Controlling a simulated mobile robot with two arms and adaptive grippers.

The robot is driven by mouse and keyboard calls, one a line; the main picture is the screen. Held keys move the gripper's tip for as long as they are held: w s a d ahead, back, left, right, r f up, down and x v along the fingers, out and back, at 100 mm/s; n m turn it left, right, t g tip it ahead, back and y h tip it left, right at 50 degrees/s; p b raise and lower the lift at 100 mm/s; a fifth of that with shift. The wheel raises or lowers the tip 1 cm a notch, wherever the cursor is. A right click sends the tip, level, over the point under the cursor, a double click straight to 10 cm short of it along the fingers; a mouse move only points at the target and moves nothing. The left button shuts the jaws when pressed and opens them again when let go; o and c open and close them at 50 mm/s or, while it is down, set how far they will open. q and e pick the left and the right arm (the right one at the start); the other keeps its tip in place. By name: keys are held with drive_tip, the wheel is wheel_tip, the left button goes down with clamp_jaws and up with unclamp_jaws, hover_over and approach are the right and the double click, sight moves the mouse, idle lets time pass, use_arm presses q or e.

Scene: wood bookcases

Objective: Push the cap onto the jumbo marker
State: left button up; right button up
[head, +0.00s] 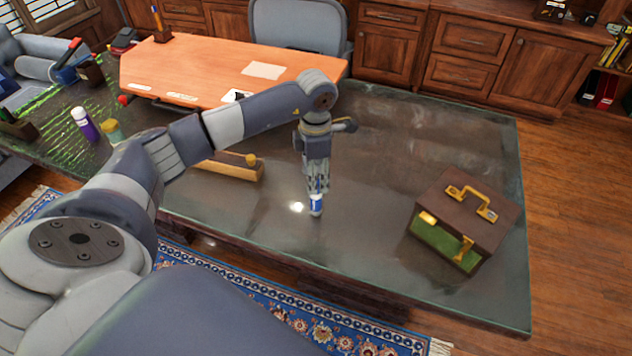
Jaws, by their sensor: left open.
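A small upright blue-and-white piece (316,205), which looks like the jumbo marker or its cap, stands on the dark glossy table (380,130) directly below my left gripper. My left gripper (317,187) points down, open, with its fingertips around or just above the top of this piece. The fingers hide its upper part, and I cannot tell whether they touch it. I cannot make out marker and cap as separate parts. My right gripper is not in view.
A brown case (482,205) with a gold handle stands to the right. A wooden block (235,168) lies to the left, partly behind my arm. A purple bottle (88,129) and a yellow-lidded jar (112,131) stand farther left. The tabletop between gripper and case is clear.

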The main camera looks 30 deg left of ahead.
sight(316, 198)
use_arm(q)
drive_tip(key=shift+w+f, duration=0.1)
drive_tip(key=shift+f, duration=1.35)
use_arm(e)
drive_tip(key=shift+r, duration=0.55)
use_arm(q)
drive_tip(key=c, duration=0.9)
drive_tip(key=shift+o, duration=0.2)
drive_tip(key=shift+r, duration=0.1)
